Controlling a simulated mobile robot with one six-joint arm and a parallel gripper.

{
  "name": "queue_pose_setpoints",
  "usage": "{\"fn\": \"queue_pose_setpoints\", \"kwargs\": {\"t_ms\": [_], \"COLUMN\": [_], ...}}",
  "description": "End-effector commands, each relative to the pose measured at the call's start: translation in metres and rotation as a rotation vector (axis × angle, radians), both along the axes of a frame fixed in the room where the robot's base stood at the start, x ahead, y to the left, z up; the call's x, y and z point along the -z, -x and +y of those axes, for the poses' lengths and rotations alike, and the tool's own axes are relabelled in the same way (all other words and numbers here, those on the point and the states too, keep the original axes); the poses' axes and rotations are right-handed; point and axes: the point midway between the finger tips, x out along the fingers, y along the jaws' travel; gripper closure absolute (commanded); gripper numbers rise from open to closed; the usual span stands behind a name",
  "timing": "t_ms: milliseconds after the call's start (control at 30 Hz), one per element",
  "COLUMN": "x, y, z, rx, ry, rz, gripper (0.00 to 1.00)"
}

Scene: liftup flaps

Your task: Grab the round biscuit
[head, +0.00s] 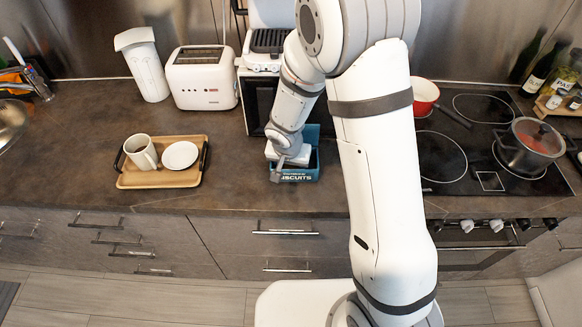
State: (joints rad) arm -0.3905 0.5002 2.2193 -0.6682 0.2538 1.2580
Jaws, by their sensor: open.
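A teal box labelled "biscuits" (296,178) stands on the dark counter, in front of the coffee machine. My gripper (279,172) is at the left part of the box, with its tip by the box's front left. My arm comes down from above and hides much of the box's opening. The round biscuit cannot be seen; the inside of the box is mostly covered by my gripper. I cannot tell whether the fingers touch anything.
A wooden tray (131,180) with a mug (141,152) and a white saucer (180,155) lies to the left. The coffee machine (259,88) and toaster (203,78) stand behind. A hob with a red pan (424,93) and a steel pot (527,150) is at the right. Counter between tray and box is clear.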

Motion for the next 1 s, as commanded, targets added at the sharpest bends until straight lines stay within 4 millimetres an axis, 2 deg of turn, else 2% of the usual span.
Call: {"fn": "queue_pose_setpoints", "kwargs": {"t_ms": [133, 467, 767, 1000], "x": [-0.001, -0.001, -0.003, -0.028], "y": [0.000, 0.000, 0.000, -0.001], "z": [0.000, 0.000, 0.001, 0.001], "rx": [0.000, -0.001, -0.002, 0.000], "ry": [0.000, 0.000, 0.001, -0.001], "rz": [-0.001, -0.001, -0.002, -0.004], "gripper": [0.47, 0.74, 0.75, 0.75]}}
